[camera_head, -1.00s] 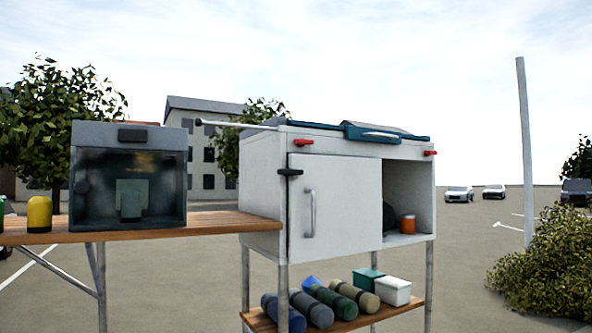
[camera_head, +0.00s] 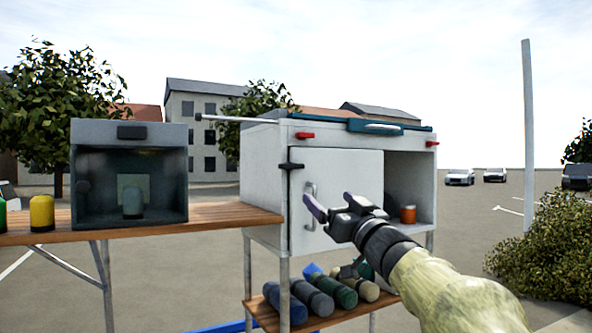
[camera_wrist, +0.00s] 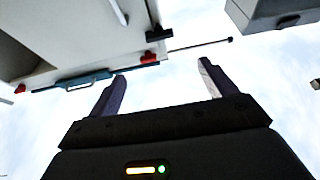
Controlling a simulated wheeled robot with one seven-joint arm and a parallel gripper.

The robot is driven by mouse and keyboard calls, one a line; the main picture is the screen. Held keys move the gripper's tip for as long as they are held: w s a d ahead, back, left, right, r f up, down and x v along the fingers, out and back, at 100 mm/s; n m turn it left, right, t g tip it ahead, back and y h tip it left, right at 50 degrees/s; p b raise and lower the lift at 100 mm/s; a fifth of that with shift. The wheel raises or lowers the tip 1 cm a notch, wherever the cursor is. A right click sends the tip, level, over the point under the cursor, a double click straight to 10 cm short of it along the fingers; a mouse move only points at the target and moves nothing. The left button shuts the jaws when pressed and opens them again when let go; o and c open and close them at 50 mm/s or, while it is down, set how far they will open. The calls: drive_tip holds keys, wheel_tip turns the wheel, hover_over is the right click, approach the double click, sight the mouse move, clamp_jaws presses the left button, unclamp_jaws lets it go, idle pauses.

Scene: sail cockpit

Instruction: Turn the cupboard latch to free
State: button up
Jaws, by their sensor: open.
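The white cupboard (camera_head: 340,192) stands on a metal frame, its door shut at the left and an open bay at the right. The dark latch (camera_head: 291,166) lies across the door's upper left edge; it also shows in the wrist view (camera_wrist: 159,34). The door has a grey handle (camera_head: 310,190). My gripper (camera_head: 327,203) is open and empty, in front of the door near the handle in the head view, right of and below the latch. In the wrist view its two fingers (camera_wrist: 165,82) are spread with only sky between them. Part of the handle is close behind a finger.
Red knobs (camera_head: 304,135) sit on the cupboard's upper front edge. A teal bar (camera_head: 375,127) lies on top, and a thin rod (camera_head: 232,119) sticks out left. A grey box (camera_head: 130,208) stands on the wooden table (camera_head: 215,214). Rolled bundles (camera_head: 312,297) lie on the lower shelf.

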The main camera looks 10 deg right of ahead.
sight(294, 168)
drive_tip(key=p+x, duration=0.8)
drive_tip(key=x, duration=0.9)
drive_tip(key=shift+c, duration=0.2)
drive_tip(key=c, duration=0.9)
